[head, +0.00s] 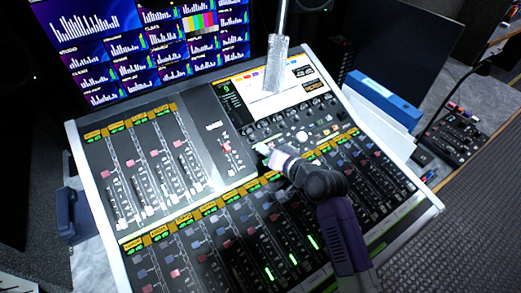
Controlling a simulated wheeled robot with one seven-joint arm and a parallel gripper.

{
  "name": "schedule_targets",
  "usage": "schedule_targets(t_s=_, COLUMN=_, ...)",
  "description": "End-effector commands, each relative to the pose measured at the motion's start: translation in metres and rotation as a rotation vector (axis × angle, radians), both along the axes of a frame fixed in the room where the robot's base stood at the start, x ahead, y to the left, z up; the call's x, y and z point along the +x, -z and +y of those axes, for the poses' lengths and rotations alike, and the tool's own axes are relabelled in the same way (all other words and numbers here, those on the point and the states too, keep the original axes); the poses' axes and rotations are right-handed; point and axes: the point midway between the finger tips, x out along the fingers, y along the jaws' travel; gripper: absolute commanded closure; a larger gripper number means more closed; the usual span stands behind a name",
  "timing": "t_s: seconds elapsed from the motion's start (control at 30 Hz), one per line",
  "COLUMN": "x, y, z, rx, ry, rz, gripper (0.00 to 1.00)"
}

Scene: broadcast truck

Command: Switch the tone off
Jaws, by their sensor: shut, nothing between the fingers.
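A large grey mixing console (82,158) fills the middle of the head view, with fader banks, rows of knobs and a small lit screen (262,106). My gripper (262,150) is shut and empty. It is over the console's middle, just below the knob row and right of a short fader section (228,146). I cannot tell whether its tip touches the panel. No control can be read as the tone switch; labels are too small, and my gripper and arm hide part of the panel.
A monitor wall (150,40) with level bars and colour bars stands behind. A metallic post (276,65) rises in front of the console screen. A blue binder (385,100) and papers (375,128) lie at the right, near a small black device (460,138).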

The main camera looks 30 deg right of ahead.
Motion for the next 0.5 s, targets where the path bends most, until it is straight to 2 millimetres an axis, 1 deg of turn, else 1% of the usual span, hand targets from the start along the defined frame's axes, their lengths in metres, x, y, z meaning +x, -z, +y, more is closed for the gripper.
schedule_targets(t_s=0.27, x=-0.001, y=-0.001, z=0.0, rx=0.0, ry=-0.001, rz=0.001, gripper=1.0)
schedule_targets(t_s=0.5, x=-0.005, y=-0.012, z=0.001, rx=0.001, ry=-0.001, rz=0.002, gripper=1.0)
